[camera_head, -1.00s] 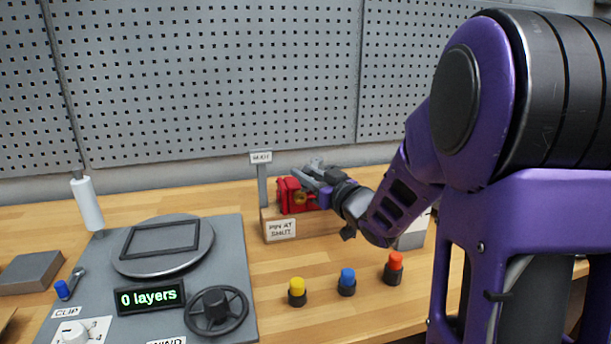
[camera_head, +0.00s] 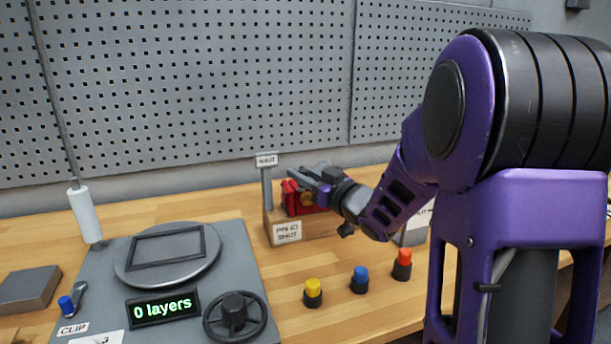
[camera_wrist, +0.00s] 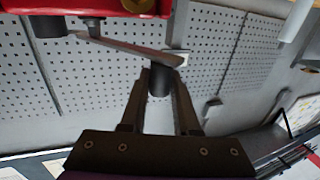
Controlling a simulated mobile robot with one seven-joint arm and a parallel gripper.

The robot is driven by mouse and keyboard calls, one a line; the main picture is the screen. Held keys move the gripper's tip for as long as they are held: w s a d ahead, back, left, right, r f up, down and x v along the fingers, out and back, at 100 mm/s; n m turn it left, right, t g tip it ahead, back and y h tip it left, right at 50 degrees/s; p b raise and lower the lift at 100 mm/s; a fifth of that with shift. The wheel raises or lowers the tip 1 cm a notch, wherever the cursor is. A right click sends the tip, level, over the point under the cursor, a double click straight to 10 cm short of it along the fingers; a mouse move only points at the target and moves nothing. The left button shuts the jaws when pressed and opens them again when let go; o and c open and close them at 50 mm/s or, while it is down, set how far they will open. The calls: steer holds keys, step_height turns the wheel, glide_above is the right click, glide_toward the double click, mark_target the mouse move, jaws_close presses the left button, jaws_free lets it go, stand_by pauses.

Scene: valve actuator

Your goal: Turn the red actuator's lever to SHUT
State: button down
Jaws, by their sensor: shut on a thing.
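The red actuator (camera_head: 290,199) sits on a wooden block (camera_head: 312,229) at the back of the bench, below a small sign on a post. My gripper (camera_head: 320,174) reaches it from the right and hides part of it. In the wrist view the red body (camera_wrist: 75,8) shows at the top left, with a grey lever (camera_wrist: 125,46) running out from under it to a dark knob at its end. My gripper's two fingers (camera_wrist: 160,80) are shut on the lever's end. The lever's exact setting against any mark cannot be read.
A label reading "PIN AT SHUT" (camera_head: 287,232) is on the block's front. Yellow (camera_head: 313,288), blue (camera_head: 360,275) and red (camera_head: 403,259) buttons stand in front. A grey winding station with a round plate (camera_head: 168,270) and handwheel (camera_head: 235,314) is at left. A pegboard (camera_head: 200,80) rises behind.

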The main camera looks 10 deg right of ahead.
steer(key=shift+w+a+b, duration=0.5)
steer(key=shift+w+a, duration=1.55)
steer(key=shift+w, duration=0.2)
steer(key=c, duration=0.7)
jaws_free()
steer(key=shift+w, duration=0.1)
steer(key=shift+o, duration=0.2)
steer(key=shift+d, duration=0.1)
steer(key=shift+s+d, duration=0.25)
steer(key=shift+s, duration=0.15)
steer(key=p+v, duration=0.1)
steer(key=v, duration=1.5)
steer(key=shift+s, duration=0.25)
